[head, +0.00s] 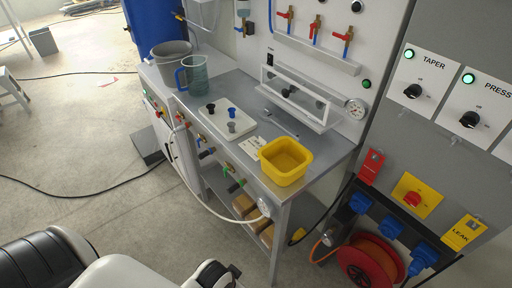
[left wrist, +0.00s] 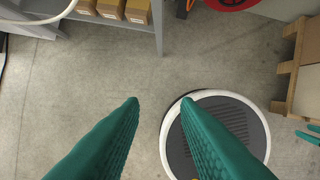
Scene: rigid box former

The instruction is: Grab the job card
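A small pale card with print (head: 250,146), which looks like the job card, lies on the grey bench top (head: 225,95). It is just left of the yellow bin (head: 286,162), near the bench's front edge. Its print is too small to read. My left gripper (left wrist: 161,101) shows in the left wrist view as two green fingers, apart and with nothing between them. It is over the floor, away from the card. Two teal tips at the right edge of that view look like my right gripper (left wrist: 309,134); most of it is cut off.
A white plate with knobs (head: 228,123), a clear jug (head: 195,75) and a grey bucket (head: 171,62) stand on the bench. Valves and a white hose line its front edge. A red hose reel (head: 368,262) is at right. The floor at left is mostly clear.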

